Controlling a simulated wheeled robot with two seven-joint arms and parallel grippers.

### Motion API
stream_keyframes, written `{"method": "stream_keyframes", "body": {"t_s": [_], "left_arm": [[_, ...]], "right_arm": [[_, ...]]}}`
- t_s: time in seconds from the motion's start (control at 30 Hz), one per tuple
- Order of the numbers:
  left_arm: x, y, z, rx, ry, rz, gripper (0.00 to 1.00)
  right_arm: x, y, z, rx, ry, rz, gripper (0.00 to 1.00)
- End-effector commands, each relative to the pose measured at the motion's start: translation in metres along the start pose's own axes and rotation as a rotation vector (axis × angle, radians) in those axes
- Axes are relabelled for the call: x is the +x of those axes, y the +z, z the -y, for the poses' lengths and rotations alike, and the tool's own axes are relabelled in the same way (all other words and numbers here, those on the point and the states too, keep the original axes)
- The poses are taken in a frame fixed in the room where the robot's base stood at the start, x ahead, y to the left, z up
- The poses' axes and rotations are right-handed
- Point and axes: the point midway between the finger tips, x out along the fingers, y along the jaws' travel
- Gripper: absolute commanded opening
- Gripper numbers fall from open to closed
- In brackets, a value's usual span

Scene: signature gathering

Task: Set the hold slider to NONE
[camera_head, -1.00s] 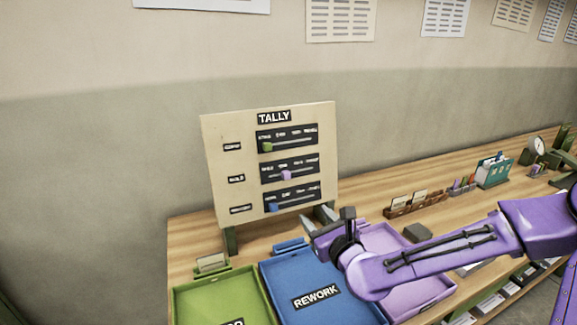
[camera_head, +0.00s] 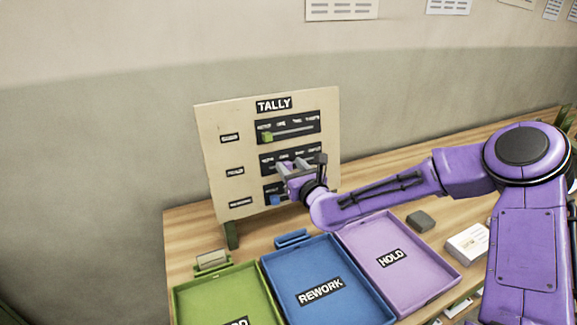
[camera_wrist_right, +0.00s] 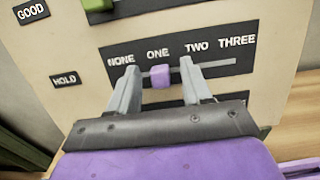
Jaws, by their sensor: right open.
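The tally board (camera_head: 212,130) stands upright on the table with three sliders. In the right wrist view the hold slider's purple knob (camera_wrist_right: 161,76) sits below the word ONE on its black strip (camera_wrist_right: 215,50), which reads NONE, ONE, TWO, THREE. My right gripper (camera_wrist_right: 160,78) is open, with one finger on each side of the purple knob and a gap showing on both sides. In the head view the right gripper (camera_head: 297,168) is in front of the middle strip and hides its knob. My left gripper is not in view.
The green knob (camera_head: 267,137) is on the top slider and the blue knob (camera_head: 275,200) on the bottom one. Green (camera_head: 180,302), blue (camera_head: 268,272) and purple (camera_head: 455,275) trays lie in front of the board. A dark block (camera_head: 421,219) lies behind the purple tray.

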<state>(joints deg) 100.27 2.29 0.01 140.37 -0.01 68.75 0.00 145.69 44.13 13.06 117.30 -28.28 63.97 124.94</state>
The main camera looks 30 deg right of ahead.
Motion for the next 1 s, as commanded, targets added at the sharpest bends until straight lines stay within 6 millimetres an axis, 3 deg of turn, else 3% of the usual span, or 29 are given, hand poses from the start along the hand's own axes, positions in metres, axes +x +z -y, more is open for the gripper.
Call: {"method": "stream_keyframes", "body": {"t_s": [0.27,0.4,0.57,0.8,1.0], "left_arm": [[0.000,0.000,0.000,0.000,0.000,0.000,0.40],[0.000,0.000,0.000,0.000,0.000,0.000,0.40],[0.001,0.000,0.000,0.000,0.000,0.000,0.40],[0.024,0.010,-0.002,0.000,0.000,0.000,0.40],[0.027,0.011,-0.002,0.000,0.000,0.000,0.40]], "right_arm": [[0.003,-0.001,-0.001,0.000,0.002,-0.001,0.46],[0.003,-0.001,-0.001,0.000,0.002,-0.001,0.00],[0.003,-0.001,-0.003,0.001,0.003,0.000,0.00],[0.003,-0.006,-0.041,0.003,0.005,0.003,0.00],[0.003,0.000,-0.056,0.000,0.006,0.001,0.00]]}}
